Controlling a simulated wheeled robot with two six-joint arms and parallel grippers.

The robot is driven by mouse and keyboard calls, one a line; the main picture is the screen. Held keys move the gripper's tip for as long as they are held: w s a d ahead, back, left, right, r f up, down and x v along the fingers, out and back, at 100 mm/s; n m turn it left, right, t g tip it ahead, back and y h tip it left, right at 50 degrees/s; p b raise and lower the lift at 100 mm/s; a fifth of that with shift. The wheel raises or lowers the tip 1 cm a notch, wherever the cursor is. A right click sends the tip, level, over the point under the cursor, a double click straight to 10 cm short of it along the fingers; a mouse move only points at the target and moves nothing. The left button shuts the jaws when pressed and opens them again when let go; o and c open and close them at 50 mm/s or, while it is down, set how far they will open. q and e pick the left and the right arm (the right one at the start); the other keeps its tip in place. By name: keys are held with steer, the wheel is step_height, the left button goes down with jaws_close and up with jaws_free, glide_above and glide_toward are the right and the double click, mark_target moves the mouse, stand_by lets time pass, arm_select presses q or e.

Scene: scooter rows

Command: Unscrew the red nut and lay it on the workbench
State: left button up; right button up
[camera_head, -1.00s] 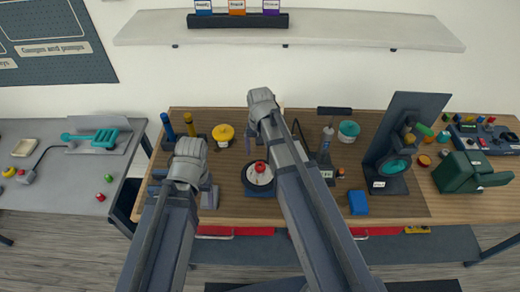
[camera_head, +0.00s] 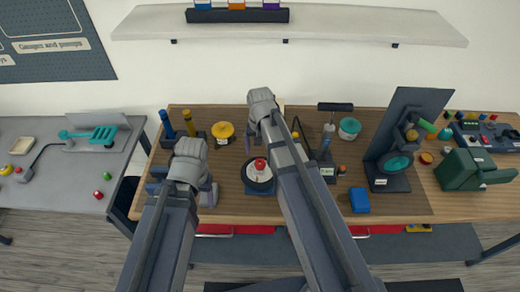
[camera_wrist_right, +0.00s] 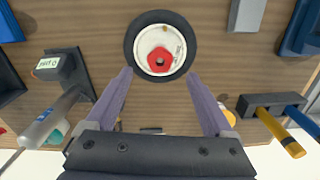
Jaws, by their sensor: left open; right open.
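A yellow-topped item (camera_head: 223,130) and blue and yellow upright handles (camera_head: 178,124) stand behind left. A tool holder (camera_head: 327,165) and a blue block (camera_head: 359,200) are right of the wheel. A dark stand (camera_head: 391,183) and green vise (camera_head: 464,170) are further right.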

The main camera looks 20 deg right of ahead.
mark_target(260, 164)
step_height(260, 164, down, 6)
steer(key=b, duration=0.5)
steer(key=shift+r, duration=0.1)
steer(key=shift+c, duration=0.4)
jaws_close()
steer(key=n, duration=0.5)
steer(key=shift+n, duration=0.4)
steer(key=n, duration=1)
steer(key=shift+n, duration=0.4)
steer(key=n, duration=0.5)
